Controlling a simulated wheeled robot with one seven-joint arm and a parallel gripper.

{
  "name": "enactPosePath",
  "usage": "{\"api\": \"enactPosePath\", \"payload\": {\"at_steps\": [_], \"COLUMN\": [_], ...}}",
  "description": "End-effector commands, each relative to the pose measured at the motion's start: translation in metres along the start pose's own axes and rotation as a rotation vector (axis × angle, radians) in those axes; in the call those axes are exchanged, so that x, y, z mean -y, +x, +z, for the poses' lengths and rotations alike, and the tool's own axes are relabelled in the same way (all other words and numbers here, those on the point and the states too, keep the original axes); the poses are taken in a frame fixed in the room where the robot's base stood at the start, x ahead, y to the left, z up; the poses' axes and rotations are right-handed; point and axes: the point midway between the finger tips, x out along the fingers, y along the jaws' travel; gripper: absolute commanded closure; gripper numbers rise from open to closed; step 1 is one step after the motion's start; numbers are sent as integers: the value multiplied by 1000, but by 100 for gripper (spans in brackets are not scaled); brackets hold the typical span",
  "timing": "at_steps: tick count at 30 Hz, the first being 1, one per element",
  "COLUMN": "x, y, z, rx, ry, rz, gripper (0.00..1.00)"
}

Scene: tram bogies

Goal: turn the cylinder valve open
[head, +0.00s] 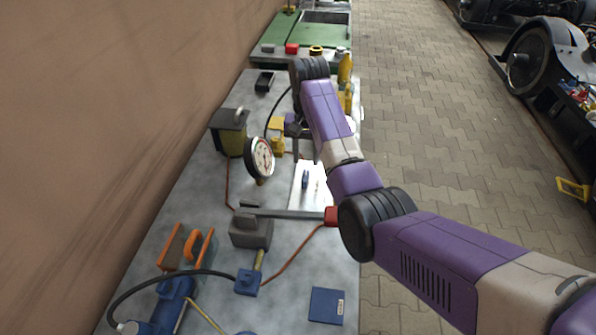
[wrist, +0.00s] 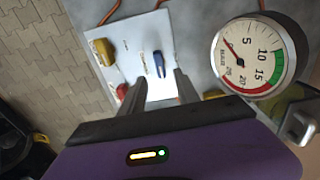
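A small blue lever (wrist: 159,63) stands on a white panel (wrist: 146,36). It also shows in the head view (head: 306,180). Small print lies beside it, too blurred to read, so I cannot confirm that it is the cylinder valve. My gripper (wrist: 156,88) is open and empty, its two fingers apart over the panel. In the wrist view the blue lever appears between and just beyond the fingertips; I cannot tell whether they touch it. In the head view my purple arm hides much of the gripper.
A round pressure gauge (wrist: 253,57) stands close to my gripper, also in the head view (head: 260,158). A yellow part (wrist: 103,52) and a red part (wrist: 122,91) sit at the panel's left. A vise (head: 251,231) and hoses occupy the nearer bench.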

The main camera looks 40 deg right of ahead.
Motion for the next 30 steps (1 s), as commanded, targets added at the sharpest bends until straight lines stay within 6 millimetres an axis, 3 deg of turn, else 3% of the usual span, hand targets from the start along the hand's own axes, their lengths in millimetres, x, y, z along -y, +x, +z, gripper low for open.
{"api": "enactPosePath", "payload": {"at_steps": [16,28,30], "x": [-1,-1,-1], "y": [68,77,77], "z": [2,2,2], "rx": [9,7,7], "ry": [2,1,1], "rz": [4,3,3], "gripper": [62,62,74]}}
